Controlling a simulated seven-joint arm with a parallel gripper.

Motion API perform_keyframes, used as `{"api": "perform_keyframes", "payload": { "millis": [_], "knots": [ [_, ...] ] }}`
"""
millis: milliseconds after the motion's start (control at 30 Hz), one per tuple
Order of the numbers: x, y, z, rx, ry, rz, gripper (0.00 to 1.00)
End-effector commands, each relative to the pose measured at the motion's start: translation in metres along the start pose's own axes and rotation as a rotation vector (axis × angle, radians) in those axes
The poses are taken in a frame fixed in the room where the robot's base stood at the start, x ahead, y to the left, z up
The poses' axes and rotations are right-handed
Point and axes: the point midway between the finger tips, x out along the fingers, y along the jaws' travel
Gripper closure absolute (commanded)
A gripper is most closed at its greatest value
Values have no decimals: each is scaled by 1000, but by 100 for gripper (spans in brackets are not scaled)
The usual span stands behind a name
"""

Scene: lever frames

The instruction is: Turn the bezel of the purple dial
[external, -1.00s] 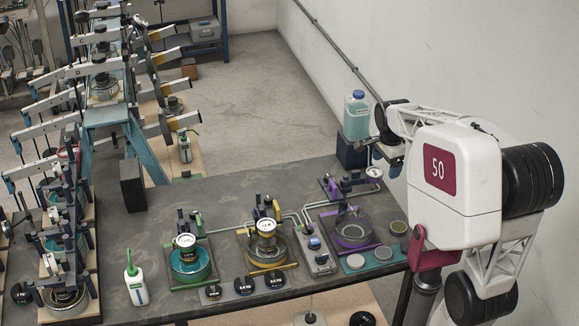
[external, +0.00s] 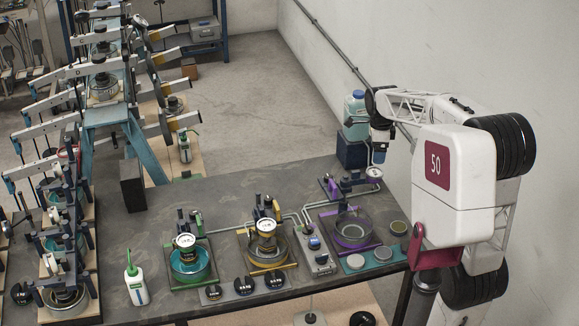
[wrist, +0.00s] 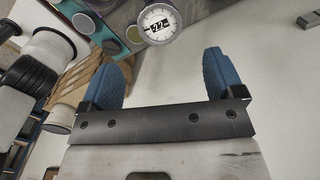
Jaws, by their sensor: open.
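The dial (external: 374,173) of the purple station has a round white face. It sits at the back right of the bench, beside a purple-edged plate (external: 329,189). In the wrist view a dial (wrist: 160,23) with a pale bezel and a dark band reading about 22 shows at the top, ahead of the fingers. My gripper (external: 379,159) points down close above the dial in the external view. In the wrist view my gripper (wrist: 169,55) is open, its two blue fingers wide apart with nothing between them. The external view does not show the gap between fingers and dial clearly.
A purple-rimmed glass bowl (external: 352,229) stands in front of the dial. Green (external: 190,262) and yellow (external: 266,249) stations stand to the left. The wall is close on the right.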

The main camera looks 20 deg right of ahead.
Motion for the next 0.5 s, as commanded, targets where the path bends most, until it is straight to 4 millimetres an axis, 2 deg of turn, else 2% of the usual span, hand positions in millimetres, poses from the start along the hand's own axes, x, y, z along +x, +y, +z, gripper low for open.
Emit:
{"api": "perform_keyframes", "payload": {
  "millis": [233, 500],
  "knots": [
    [14, 0, 0, -1, 1, 3, 13],
    [45, 0, 0, -1, 1, 2, 13]
  ]
}}
